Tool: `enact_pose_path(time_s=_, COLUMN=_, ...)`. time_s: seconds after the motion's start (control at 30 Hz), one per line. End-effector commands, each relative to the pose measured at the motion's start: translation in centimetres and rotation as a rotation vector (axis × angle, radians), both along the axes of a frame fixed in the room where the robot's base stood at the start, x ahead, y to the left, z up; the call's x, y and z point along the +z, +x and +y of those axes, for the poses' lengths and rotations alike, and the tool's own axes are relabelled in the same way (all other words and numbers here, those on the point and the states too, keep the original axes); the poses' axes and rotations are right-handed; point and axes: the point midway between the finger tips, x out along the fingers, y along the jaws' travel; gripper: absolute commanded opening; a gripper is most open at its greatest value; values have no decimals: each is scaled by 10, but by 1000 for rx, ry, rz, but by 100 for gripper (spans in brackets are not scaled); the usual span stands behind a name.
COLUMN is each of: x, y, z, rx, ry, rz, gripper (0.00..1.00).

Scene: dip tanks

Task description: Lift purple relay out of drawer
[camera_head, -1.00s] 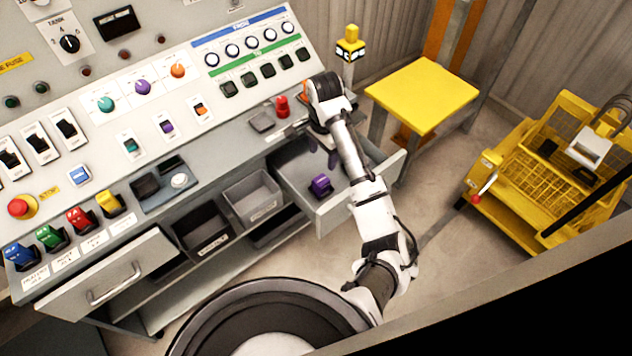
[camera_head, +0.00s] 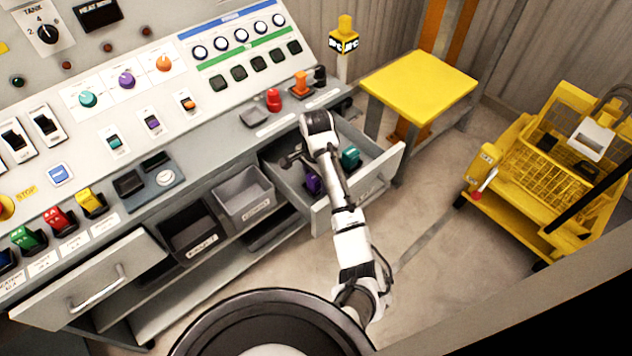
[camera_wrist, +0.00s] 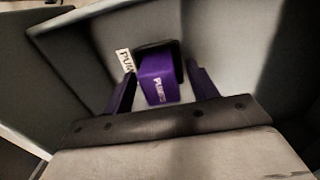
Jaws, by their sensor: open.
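The purple relay (camera_head: 313,184) lies inside the open drawer (camera_head: 372,190), partly hidden by my arm in the head view. In the wrist view the purple relay (camera_wrist: 160,78) shows lettering on its face and sits on the drawer floor by a black part and a small white label. My gripper (camera_wrist: 161,85) has its two fingers apart, one on each side of the relay. Whether they touch it I cannot tell. In the head view my gripper (camera_head: 292,160) is over the drawer, mostly dark and small.
A teal relay (camera_head: 350,157) lies in the same drawer, right of my arm. The drawer walls stand close around. Grey bins (camera_head: 243,194) are under the console to the left. A yellow stool (camera_head: 418,88) and yellow cart (camera_head: 548,165) stand to the right.

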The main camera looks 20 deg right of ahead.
Motion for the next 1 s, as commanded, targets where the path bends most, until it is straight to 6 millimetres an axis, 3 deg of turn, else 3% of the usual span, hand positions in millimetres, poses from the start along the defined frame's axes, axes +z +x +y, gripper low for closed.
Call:
enact_pose_path(time_s=0.2, x=-2, y=0, z=0, rx=0, ry=0, rz=0, gripper=58)
enact_pose_path(time_s=0.6, x=-1, y=0, z=0, rx=0, ry=-1, rz=-1, gripper=8)
enact_pose_path(time_s=1.0, x=8, y=1, z=0, rx=1, ry=-1, rz=-4, gripper=8)
